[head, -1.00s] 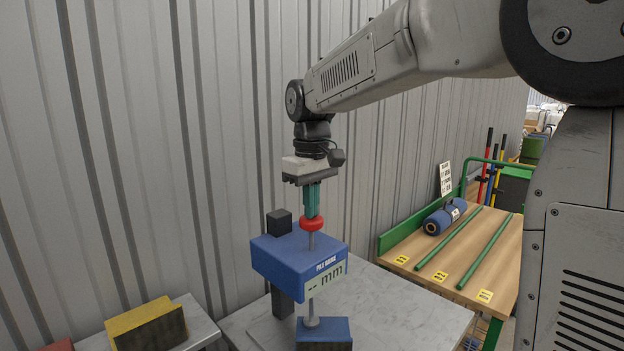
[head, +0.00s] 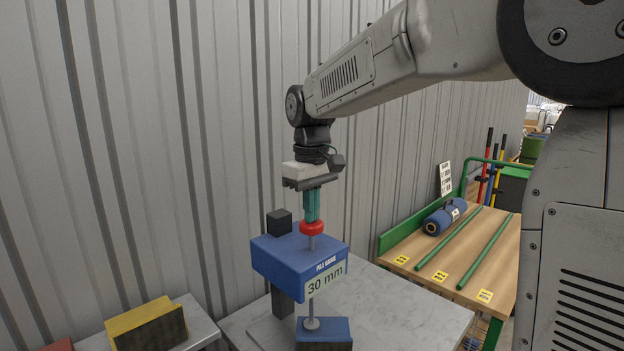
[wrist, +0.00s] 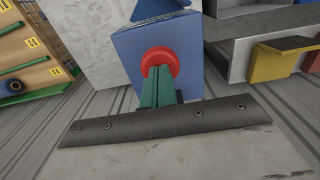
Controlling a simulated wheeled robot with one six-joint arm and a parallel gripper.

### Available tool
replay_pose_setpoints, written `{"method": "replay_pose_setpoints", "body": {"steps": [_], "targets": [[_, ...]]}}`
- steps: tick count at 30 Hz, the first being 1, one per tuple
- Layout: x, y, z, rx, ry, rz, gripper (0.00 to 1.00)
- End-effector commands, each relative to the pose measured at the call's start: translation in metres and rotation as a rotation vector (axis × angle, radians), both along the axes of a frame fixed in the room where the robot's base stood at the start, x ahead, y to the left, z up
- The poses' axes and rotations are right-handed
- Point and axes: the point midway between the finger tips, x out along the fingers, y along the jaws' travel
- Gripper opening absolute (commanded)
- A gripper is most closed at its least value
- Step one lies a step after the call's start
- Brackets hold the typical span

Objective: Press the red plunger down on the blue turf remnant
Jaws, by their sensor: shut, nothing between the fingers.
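The red plunger (head: 312,228) tops a thin metal rod through the blue pile gauge (head: 290,256), whose display reads 30 mm. My gripper (head: 312,218) is shut and empty, with its green fingertips on top of the plunger. In the wrist view the fingertips (wrist: 161,72) overlap the red plunger (wrist: 160,58). The blue turf remnant (head: 323,330) lies under the gauge, and the rod's round foot (head: 311,323) is down on its top. In the wrist view the blue remnant (wrist: 158,8) shows partly, beyond the gauge.
The gauge stands on a grey slab table (head: 400,302). A yellow remnant (head: 146,325) lies on a shelf at the left. A wooden bench (head: 470,258) at the right holds a blue roll (head: 445,216) and green rods. A corrugated wall (head: 150,150) rises close behind.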

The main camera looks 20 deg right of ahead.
Motion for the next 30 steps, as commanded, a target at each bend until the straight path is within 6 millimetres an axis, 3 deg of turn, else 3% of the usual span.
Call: {"method": "replay_pose_setpoints", "body": {"steps": [30], "targets": [[0.001, 0.000, 0.122, 0.001, -0.004, 0.000, 0.00]]}}
